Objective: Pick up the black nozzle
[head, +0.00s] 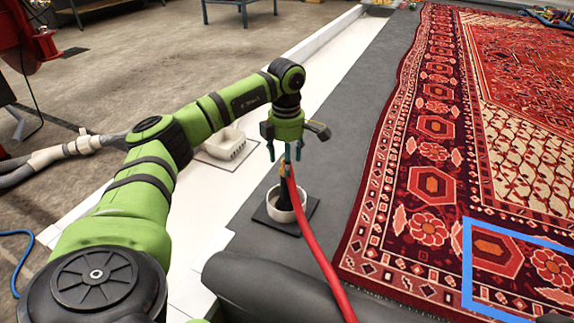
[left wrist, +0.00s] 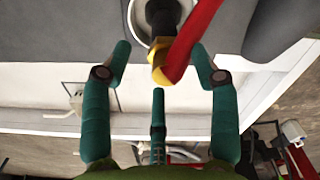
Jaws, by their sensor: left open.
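The black nozzle (head: 284,196) stands upright in a white round holder (head: 270,206) on a dark square plate. A brass-coloured fitting (left wrist: 158,68) tops it, and a red hose (head: 318,252) runs from there toward the front. My left gripper (head: 283,157) points down just above the fitting, its teal fingers spread. In the left wrist view, the open fingers (left wrist: 162,60) have the fitting and hose near the gap between two of them, with nothing gripped. The nozzle's black body (left wrist: 162,18) is partly hidden by the fitting and hose. My right gripper is out of view.
A large red patterned rug (head: 432,184) lies to the right, with a blue frame (head: 466,268) on it. A dark rounded shape (head: 275,283) lies in the foreground.

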